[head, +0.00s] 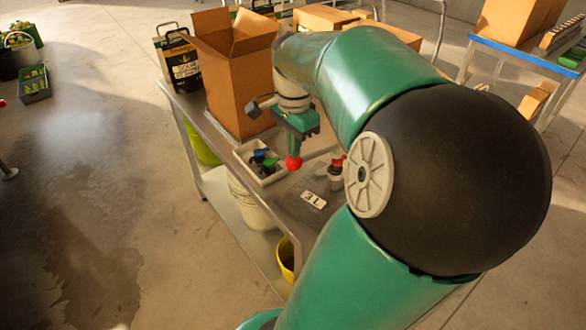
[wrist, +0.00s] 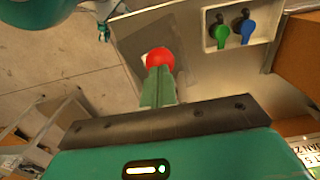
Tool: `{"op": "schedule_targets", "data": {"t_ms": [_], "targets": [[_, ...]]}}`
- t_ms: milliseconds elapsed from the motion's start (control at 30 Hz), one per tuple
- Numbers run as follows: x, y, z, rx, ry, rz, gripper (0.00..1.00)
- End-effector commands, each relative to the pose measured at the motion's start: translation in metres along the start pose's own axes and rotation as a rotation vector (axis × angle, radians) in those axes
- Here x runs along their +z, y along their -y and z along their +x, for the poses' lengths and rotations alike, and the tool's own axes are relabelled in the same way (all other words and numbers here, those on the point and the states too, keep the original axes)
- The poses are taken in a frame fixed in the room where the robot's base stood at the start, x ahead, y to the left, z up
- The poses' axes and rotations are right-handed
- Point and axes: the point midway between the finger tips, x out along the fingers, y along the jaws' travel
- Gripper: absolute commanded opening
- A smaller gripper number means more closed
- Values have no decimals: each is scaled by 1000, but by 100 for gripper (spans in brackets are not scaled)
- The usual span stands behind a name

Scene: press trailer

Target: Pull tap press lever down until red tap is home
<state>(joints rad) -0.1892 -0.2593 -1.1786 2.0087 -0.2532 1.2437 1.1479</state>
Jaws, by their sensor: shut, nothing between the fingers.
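My gripper (head: 294,146) is shut and points down over the steel bench. A round red knob (head: 293,162), which looks like the lever's knob, is right at its fingertips. In the wrist view the shut green fingers (wrist: 158,85) reach to the red knob (wrist: 160,57), and they seem to touch it or lie just over it. The lever's shaft is hidden. A small red-topped metal piece (head: 338,164), perhaps the red tap at the press, stands to the right, partly hidden by my arm. I cannot tell how far it is seated.
A pale tray (head: 246,150) holds green and blue taps (wrist: 245,30). A tall open cardboard box (head: 228,85) stands behind it. Buckets sit on the shelf below. Open concrete floor (head: 90,180) is at left.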

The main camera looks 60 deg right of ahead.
Motion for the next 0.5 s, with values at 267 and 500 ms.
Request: {"op": "schedule_targets", "data": {"t_ms": [267,500], "targets": [[2,0,13,0,1,0,0],[2,0,24,1,0,1,0]]}}
